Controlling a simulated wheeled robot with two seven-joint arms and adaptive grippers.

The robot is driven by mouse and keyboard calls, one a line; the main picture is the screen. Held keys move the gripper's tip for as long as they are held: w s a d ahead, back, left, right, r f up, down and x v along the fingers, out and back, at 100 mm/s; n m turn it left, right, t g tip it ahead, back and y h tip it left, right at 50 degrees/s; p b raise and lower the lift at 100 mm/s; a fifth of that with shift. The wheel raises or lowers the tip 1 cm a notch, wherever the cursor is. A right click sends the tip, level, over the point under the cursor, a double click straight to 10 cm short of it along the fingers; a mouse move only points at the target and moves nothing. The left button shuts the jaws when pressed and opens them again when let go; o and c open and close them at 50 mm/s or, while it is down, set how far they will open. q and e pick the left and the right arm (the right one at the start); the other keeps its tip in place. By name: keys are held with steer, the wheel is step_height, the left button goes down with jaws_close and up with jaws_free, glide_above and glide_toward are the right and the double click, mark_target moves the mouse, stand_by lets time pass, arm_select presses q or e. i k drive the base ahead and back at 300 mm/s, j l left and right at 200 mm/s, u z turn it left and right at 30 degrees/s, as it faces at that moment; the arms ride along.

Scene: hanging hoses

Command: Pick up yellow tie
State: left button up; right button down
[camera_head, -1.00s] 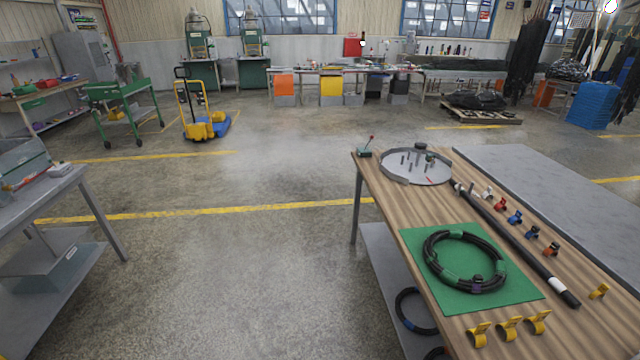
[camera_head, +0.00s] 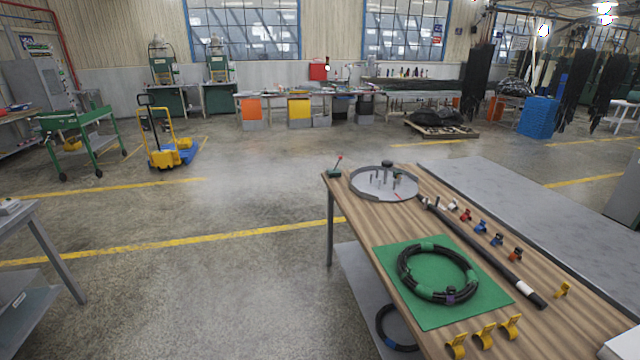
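Several yellow ties stand on the wooden table (camera_head: 345,205). Three are in a row at its near edge: a left one (camera_head: 457,346), a middle one (camera_head: 484,336) and a right one (camera_head: 511,326). Another yellow tie (camera_head: 563,289) stands apart, near the end of a long black bar and close to the table's right edge. Nothing is seen holding a tie.
A coiled black hose (camera_head: 438,272) lies on a green mat (camera_head: 402,313). A round grey tray (camera_head: 384,183) with pegs is at the far end. Red, blue and orange ties (camera_head: 481,227) line the black bar (camera_head: 485,250). Open floor lies left of the table.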

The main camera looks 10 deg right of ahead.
mark_target(565, 287)
steer(key=z, duration=2.05)
